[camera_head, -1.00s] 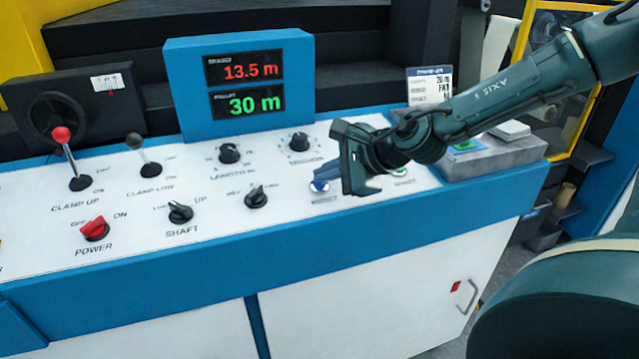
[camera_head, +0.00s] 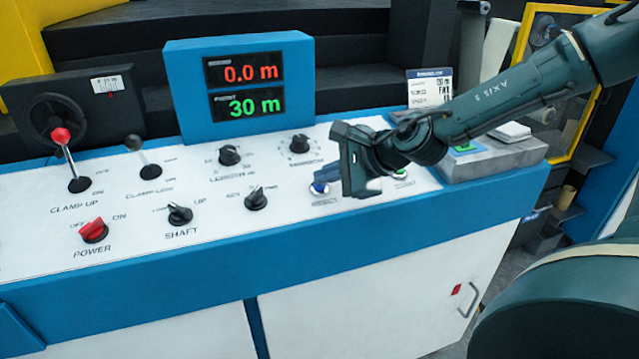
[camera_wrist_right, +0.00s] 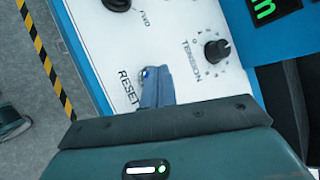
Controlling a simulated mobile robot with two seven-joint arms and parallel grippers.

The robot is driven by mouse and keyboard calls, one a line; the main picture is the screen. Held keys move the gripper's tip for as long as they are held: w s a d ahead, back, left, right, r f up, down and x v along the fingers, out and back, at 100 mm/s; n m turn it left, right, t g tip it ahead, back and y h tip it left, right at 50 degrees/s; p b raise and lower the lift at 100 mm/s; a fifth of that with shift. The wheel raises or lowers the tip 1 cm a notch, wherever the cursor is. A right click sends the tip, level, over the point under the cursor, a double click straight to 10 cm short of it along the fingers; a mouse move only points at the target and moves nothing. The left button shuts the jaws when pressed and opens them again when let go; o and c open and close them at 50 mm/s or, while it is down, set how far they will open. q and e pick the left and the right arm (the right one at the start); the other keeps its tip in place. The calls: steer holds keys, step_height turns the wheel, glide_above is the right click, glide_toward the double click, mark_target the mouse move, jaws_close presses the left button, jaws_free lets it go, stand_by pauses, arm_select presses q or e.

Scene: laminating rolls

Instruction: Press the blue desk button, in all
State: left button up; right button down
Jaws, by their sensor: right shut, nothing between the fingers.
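The blue desk button (camera_head: 319,188) sits on the sloped white panel above a RESET label. It also shows in the right wrist view (camera_wrist_right: 147,71), partly covered by the fingertips. My right gripper (camera_head: 324,178) is shut and empty, its fingers pointing down at the button. In the right wrist view the fingertips (camera_wrist_right: 153,80) are at the button's edge; I cannot tell whether they touch it or whether it is pushed in. The display box (camera_head: 238,88) reads 0.0 m in red above 30 m in green. My left gripper is not in view.
A green button (camera_head: 402,181) sits right of the blue one, partly behind my gripper. Knobs, including the tension knob (camera_head: 299,144), and the red power switch (camera_head: 94,230) are to the left. A grey box (camera_head: 490,157) stands at the panel's right end.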

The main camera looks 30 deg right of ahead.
steer(key=shift+s+r, duration=0.1)
steer(key=shift+r, duration=0.5)
steer(key=shift+r+p, duration=0.1)
steer(key=shift+p, duration=0.2)
steer(key=r+p, duration=0.1)
steer(key=r, duration=0.1)
steer(key=s+r+p, duration=0.1)
steer(key=r+p, duration=0.1)
steer(key=shift+a+r, duration=0.1)
steer(key=shift+r, duration=0.25)
stand_by(0.4)
